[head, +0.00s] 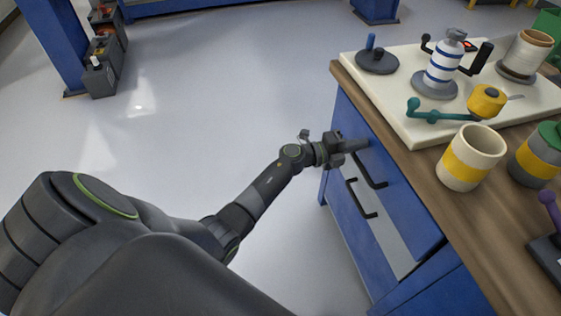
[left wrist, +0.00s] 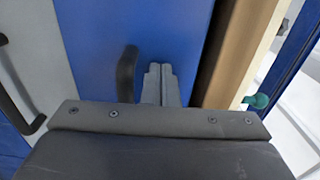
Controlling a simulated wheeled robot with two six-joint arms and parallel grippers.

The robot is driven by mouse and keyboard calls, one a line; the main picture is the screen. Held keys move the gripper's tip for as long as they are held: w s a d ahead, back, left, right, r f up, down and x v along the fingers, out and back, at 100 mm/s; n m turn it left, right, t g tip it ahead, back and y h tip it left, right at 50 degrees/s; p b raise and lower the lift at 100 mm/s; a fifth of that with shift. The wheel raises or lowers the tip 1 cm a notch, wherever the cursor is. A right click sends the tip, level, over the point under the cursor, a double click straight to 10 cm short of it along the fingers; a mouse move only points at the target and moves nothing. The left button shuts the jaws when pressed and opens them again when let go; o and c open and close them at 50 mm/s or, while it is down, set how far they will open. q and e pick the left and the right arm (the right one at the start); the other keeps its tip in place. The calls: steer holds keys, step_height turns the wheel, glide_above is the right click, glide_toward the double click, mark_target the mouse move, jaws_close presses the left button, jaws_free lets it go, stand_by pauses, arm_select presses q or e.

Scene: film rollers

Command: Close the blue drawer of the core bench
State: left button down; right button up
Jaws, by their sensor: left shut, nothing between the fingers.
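The core bench (head: 455,215) stands at the right with a brown wooden top. Its upper blue drawer front (head: 400,195) sits just below the top edge, with a black handle (head: 372,172). The drawer front also fills the middle of the left wrist view (left wrist: 100,35), with its handle (left wrist: 127,75). I cannot tell how far the drawer stands out. My left gripper (head: 366,143) is shut and empty, its fingers close to the blue front beside the handle; contact is unclear. The fingers (left wrist: 160,80) show pressed together. My right gripper is out of view.
A grey panel (head: 391,243) with another black handle (head: 359,200) lies below the blue front. The bench top holds a white board (head: 400,103), a yellow-banded cup (head: 472,157) and a striped roller (head: 443,65). Open floor (head: 200,130) lies to the left.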

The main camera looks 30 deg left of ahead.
arm_select(q)
steer(key=shift+x, duration=1.2)
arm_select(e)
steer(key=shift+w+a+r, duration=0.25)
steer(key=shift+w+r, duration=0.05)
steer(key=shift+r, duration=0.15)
arm_select(q)
steer(key=shift+w+r, duration=0.1)
steer(key=shift+r, duration=0.2)
